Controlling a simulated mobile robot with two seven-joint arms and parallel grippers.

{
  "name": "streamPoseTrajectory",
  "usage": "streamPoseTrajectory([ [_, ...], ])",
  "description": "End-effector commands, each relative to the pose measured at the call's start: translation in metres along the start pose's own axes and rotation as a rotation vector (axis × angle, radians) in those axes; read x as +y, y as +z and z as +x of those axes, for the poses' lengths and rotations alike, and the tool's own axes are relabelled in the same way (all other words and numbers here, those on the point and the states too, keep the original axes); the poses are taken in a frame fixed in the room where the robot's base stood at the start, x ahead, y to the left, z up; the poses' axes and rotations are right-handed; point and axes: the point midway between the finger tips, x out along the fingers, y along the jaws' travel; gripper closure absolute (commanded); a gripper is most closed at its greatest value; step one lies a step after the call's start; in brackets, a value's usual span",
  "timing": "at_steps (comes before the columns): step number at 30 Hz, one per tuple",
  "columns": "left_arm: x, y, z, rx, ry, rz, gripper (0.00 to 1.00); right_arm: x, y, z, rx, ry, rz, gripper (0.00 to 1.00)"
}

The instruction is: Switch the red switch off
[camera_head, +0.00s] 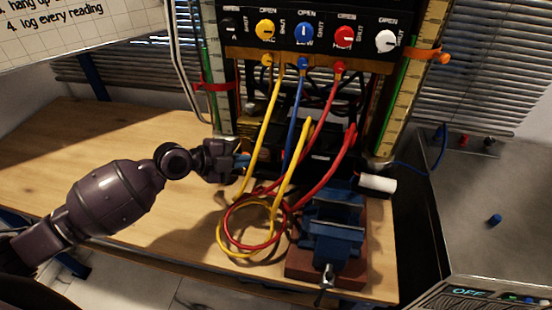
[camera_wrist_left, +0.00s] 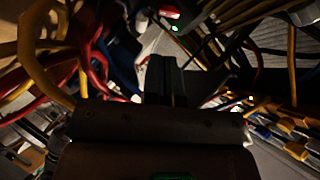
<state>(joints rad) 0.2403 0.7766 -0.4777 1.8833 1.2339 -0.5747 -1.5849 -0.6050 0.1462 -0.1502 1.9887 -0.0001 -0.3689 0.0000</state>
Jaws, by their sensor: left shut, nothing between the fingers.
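A small red part, probably the red switch (camera_wrist_left: 168,12), shows at the top of the left wrist view with a lit green light just below it. Its position, on or off, is too small to tell. In the head view I cannot make the switch out; cables and the dark rig hide that area. My left gripper (camera_head: 242,161) is shut and empty, low in front of the rig beside the yellow hose. In the left wrist view its fingers (camera_wrist_left: 166,78) point toward the red part, apart from it. My right gripper is not in view.
Yellow, blue and red hoses (camera_head: 297,130) hang from the valve panel (camera_head: 310,20) and coil on the wooden bench (camera_head: 120,150). A blue vise (camera_head: 333,225) stands right of the coil. The bench's left side is clear.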

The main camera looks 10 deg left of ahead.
Motion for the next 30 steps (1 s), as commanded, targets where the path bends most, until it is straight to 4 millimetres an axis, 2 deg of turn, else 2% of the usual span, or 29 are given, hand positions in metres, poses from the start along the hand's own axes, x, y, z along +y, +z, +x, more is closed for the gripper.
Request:
streamPoseTrajectory([
  [8, 0.0, 0.0, 0.001, 0.0, -0.001, -0.001, 1.0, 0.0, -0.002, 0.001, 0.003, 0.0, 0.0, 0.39],
  [13, -0.001, 0.0, 0.009, 0.0, -0.002, -0.003, 1.0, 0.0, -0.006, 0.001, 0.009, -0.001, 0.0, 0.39],
  [30, -0.001, 0.0, 0.089, 0.0, -0.001, -0.004, 1.0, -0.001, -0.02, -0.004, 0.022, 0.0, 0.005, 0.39],
])
